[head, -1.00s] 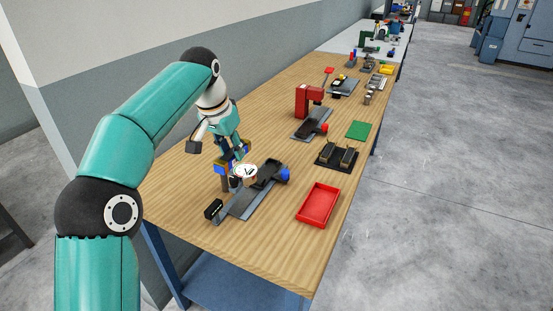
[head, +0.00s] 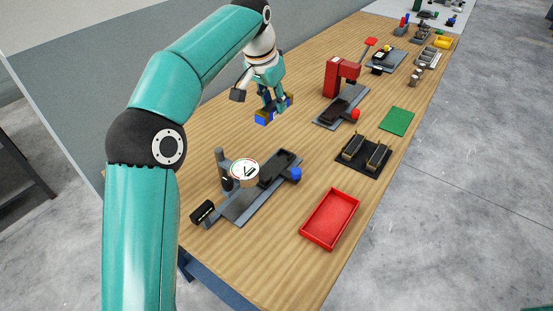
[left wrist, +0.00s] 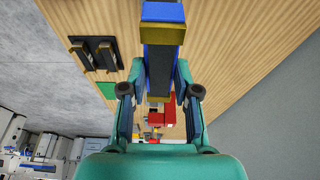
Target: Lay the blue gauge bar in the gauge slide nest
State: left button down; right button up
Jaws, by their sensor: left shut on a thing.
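My left gripper (head: 272,102) is shut on the blue gauge bar (head: 267,117), above the table behind the dial gauge. In the left wrist view the bar (left wrist: 163,35) lies lengthwise between the fingers (left wrist: 161,78), with a blue end, brass-coloured bands and a dark grey middle. The gauge slide (head: 242,205) is a grey plate near the table's near end. Its dark nest block (head: 277,167) has a blue knob (head: 295,174) at its side, and nothing shows lying in it. The round white dial gauge (head: 245,170) stands over the slide on a post. My right gripper is out of view.
A red tray (head: 330,219) lies right of the slide. A dark rack with two bars (head: 364,156), a green mat (head: 397,121) and a red press (head: 341,76) on its own plate stand beyond. Bare wood lies between the gauge and the press.

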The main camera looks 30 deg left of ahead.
pick_arm(q)
jog(key=b, duration=0.2)
send_over(276, 165)
jog(key=s, duration=0.1)
notch_tip(276, 165, down, 14)
jog(key=shift+a+r, duration=0.15)
jog(key=shift+f, duration=2.55)
jog(key=c, duration=0.8)
grip_release()
jog(key=shift+f, duration=0.1)
jog(key=shift+c, duration=0.2)
jog(key=v, duration=1.2)
jog(key=shift+s, duration=0.1)
